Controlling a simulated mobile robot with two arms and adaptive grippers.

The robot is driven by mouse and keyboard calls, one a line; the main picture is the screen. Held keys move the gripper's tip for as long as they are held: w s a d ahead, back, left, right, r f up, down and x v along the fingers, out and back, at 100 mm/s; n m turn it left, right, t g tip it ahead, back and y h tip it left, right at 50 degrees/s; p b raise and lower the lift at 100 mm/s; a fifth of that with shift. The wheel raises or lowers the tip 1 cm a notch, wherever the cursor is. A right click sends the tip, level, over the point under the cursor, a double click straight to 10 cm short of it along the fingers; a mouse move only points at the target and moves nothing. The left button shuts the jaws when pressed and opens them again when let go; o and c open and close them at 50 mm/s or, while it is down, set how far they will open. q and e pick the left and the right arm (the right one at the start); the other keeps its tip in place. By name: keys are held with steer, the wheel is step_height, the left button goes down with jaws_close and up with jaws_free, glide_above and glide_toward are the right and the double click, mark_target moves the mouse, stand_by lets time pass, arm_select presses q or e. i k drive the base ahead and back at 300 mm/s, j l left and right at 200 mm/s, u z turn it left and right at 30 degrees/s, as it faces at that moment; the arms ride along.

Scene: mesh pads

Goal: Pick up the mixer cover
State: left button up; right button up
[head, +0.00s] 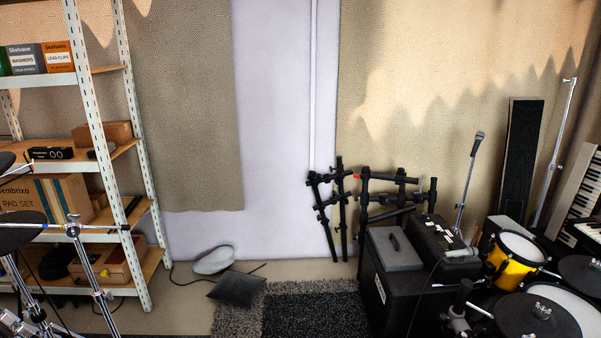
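A grey, flat, box-shaped piece (394,249) with a small dark object on top lies on a large black case (396,297), right of centre in the head view. It may be the mixer cover, but I cannot tell for sure. A black box-shaped unit (436,234) with small white marks sits right beside it, towards the back. Neither of my grippers shows in the head view.
Black folded racks (341,210) lean behind the case. A microphone stand (467,190), a yellow drum (502,268) and dark pads (537,314) crowd the right. A shelf (106,150) and drum stands (84,260) fill the left. A dark cushion (237,289) lies by a grey rug (300,308).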

mark_target(396, 252)
steer(key=i+j+z, duration=0.1)
steer(key=i+z, duration=0.25)
steer(key=i, duration=0.2)
steer(key=i+j+z, duration=0.35)
steer(key=i, duration=0.2)
steer(key=i+j+z, duration=0.4)
steer(key=i+l, duration=0.05)
steer(key=i, duration=0.1)
